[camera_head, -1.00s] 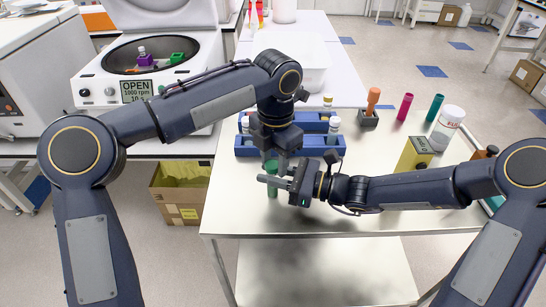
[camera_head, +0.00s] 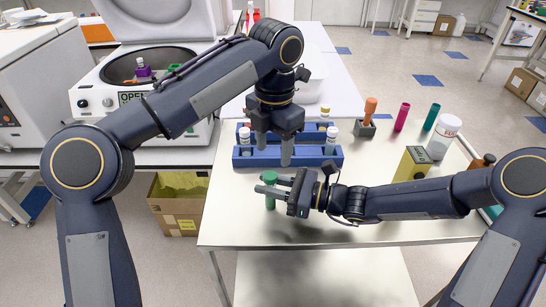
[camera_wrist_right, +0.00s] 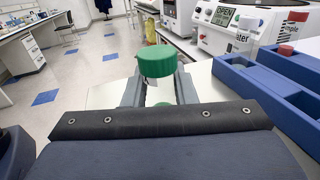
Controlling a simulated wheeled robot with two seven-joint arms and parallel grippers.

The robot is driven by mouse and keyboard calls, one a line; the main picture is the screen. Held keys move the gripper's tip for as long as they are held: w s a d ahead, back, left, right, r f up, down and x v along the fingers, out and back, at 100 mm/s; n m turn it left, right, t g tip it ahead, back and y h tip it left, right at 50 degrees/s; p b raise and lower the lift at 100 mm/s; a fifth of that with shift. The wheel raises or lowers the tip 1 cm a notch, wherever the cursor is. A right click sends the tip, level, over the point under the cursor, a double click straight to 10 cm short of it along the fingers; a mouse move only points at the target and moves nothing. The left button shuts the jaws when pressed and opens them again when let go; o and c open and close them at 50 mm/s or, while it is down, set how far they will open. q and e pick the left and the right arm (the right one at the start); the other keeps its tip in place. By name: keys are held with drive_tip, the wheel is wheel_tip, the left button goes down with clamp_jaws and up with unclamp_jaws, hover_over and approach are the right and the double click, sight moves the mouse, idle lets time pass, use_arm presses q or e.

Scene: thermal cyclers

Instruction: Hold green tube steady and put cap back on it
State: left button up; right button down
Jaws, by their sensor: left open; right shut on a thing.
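The green tube (camera_head: 270,203) stands upright over the near left of the steel table, with the green cap (camera_head: 270,178) on top of it. In the right wrist view the cap (camera_wrist_right: 157,61) sits level over the tube, between the fingers; how tightly it is seated I cannot tell. My right gripper (camera_head: 272,184) is shut on the tube just below the cap. My left gripper (camera_head: 274,152) is open and empty, above and behind the cap, apart from it, in front of the blue racks.
Two blue racks (camera_head: 258,161) with several capped tubes stand behind the green tube. An orange-topped tube in a small holder (camera_head: 364,129), a pink tube (camera_head: 402,117), a teal tube (camera_head: 431,117) and a white bottle (camera_head: 443,136) stand right. A centrifuge (camera_head: 95,105) is left. The table's front is clear.

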use_arm(q)
drive_tip(key=shift+r, duration=0.1)
use_arm(e)
drive_tip(key=c, duration=1.1)
unclamp_jaws()
drive_tip(key=v, duration=0.8)
